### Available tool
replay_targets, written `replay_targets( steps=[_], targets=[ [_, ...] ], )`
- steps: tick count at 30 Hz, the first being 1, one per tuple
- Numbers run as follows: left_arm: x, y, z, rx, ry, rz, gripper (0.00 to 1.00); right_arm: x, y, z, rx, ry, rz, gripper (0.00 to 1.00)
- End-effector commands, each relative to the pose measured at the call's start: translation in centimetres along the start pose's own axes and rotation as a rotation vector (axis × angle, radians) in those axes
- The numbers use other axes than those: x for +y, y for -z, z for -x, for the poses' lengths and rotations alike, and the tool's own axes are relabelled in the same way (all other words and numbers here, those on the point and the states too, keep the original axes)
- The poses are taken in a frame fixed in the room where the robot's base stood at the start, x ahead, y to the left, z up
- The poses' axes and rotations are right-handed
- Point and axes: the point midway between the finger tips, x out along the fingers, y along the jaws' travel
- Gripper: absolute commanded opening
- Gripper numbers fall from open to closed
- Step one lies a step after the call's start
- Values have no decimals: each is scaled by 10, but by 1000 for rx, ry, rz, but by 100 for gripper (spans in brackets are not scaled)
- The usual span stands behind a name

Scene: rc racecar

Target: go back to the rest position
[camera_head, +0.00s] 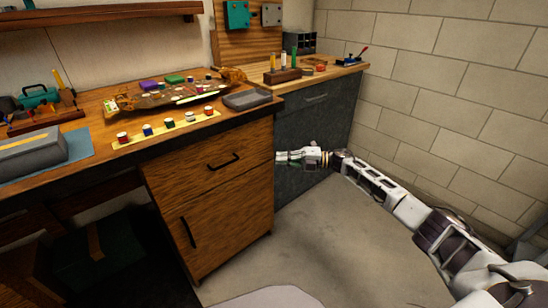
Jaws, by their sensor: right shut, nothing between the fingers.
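My right arm comes in from the lower right and reaches toward the middle of the picture. My right gripper (284,156) is at its end, shut and empty, pointing left. It hangs over the floor, in front of the dark cabinet and near the right side of the wooden drawer unit (220,205). Whether it touches the cabinet I cannot tell. My left gripper is not in view.
The wooden workbench (105,160) holds a grey tray (247,99), a yellow strip with several coloured pieces (170,126) and a grey box (30,155). A dark cabinet (318,120) stands behind, beside a block wall (450,90). The floor (335,235) is clear.

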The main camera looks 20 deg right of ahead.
Motion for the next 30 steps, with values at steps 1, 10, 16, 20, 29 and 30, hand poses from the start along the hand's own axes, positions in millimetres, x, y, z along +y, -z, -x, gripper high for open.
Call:
replay_targets(
  steps=[1,10,16,20,29,30],
  targets=[
    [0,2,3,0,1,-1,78,0,0,4,-1,0,0,0],
    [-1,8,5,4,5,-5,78,0,0,9,0,0,1,0],
    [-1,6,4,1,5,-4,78,0,0,8,0,0,1,0],
    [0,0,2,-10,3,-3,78,0,0,8,0,0,0,0],
    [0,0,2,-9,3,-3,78,-2,-18,9,-79,9,-12,0],
    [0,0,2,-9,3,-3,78,-2,-23,10,-105,11,-14,0]
  ],
)
